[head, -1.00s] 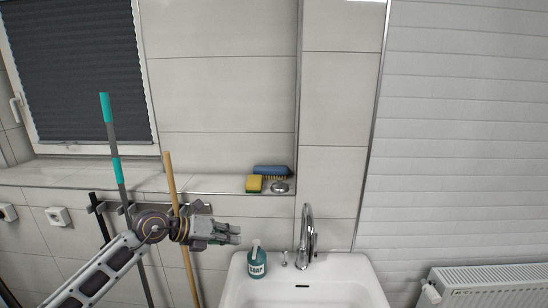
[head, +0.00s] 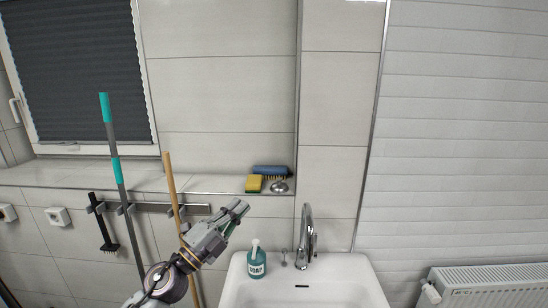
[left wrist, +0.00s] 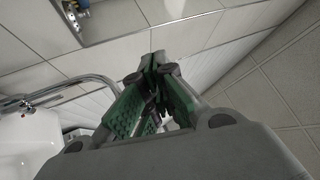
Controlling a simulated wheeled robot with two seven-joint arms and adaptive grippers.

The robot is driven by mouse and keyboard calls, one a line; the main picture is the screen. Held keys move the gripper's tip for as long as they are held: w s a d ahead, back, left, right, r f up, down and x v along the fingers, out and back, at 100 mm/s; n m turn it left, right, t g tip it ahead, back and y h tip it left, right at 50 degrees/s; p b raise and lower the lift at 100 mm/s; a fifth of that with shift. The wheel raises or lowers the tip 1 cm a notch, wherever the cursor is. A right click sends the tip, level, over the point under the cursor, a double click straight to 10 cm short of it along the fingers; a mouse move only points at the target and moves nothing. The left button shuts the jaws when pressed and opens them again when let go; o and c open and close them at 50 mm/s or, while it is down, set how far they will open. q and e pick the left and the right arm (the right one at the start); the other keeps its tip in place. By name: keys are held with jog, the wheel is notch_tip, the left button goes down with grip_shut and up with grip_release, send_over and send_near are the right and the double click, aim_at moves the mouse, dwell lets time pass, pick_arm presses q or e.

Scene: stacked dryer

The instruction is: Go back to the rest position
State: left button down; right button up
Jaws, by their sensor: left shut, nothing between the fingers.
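My left gripper (head: 238,209) is in the lower middle of the head view, left of the sink and in front of the tiled wall. It points up and to the right, below the ledge. Its green-padded fingers (left wrist: 153,65) meet at their tips in the left wrist view, with nothing between them. My right gripper is not in view.
A white sink (head: 303,292) with a chrome faucet (head: 306,232) and a teal soap bottle (head: 257,262) stands right of my left gripper. A yellow sponge (head: 254,183) and blue brush (head: 270,171) lie on the ledge. Long handles (head: 172,190) hang at left. A radiator (head: 495,283) is at lower right.

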pick_arm(q)
jog(key=s+a+f+n+g+y, duration=0.2)
jog(key=s+a+f+n+y, duration=0.1)
jog(key=a+f+n+y, duration=0.65)
jog(key=s+a+f+n+g+y, duration=0.1)
jog(key=s+a+f+n+y, duration=0.2)
jog(key=a+f+n+y, duration=0.65)
jog(key=s+d+f+n+g+h, duration=0.25)
jog(key=s+f+g, duration=0.25)
jog(key=s+f, duration=0.4)
jog(key=s+d+f+n+g+h, duration=0.2)
jog(key=s+d+f+g, duration=0.35)
jog(key=s, duration=0.65)
notch_tip(320, 180, down, 33)
jog(key=s+a+g, duration=0.1)
jog(key=a, duration=0.1)
jog(key=s+a+f, duration=0.2)
jog(key=s+f, duration=0.9)
jog(key=s+a+f+g, duration=0.1)
jog(key=s+f, duration=0.9)
jog(key=s, duration=0.2)
jog(key=shift+s+a+f+m, duration=0.2)
jog(key=shift+a+f+m, duration=0.15)
jog(key=shift+m, duration=0.1)
